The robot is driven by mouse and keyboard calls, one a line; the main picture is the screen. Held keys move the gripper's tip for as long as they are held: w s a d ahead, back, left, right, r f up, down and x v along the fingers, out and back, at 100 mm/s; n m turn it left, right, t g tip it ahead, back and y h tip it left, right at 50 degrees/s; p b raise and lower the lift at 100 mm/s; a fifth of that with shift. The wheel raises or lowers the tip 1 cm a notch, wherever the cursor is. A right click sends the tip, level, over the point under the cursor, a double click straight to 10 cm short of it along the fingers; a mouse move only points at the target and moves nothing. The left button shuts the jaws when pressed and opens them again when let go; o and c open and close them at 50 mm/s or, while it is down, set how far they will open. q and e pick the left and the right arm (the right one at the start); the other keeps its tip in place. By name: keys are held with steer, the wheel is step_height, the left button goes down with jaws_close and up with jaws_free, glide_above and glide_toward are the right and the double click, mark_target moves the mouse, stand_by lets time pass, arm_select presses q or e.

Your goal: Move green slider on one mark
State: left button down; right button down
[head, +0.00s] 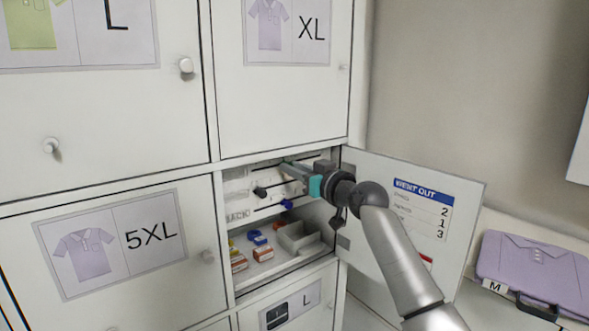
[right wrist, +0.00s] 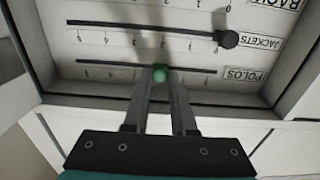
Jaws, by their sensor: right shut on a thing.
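The green slider (right wrist: 160,75) is a small round knob on the slot labelled POLOS (right wrist: 238,75), seen upside down in the right wrist view. It sits near the middle of the numbered scale; the exact mark under it is hard to read. My right gripper (right wrist: 161,80) is shut on the green slider, its two fingers on either side of the knob. In the head view my right gripper (head: 290,171) reaches into the open compartment and hides the green slider. My left gripper is not in view.
A black slider (right wrist: 228,39) sits on the JACKETS slot, also in the head view (head: 260,192). A blue knob (head: 286,204) is below. Small boxes (head: 262,249) and a grey tray (head: 299,238) lie beneath. The open door (head: 455,195) stands right, near a folded purple shirt (head: 535,270).

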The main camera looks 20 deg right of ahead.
stand_by(0.9)
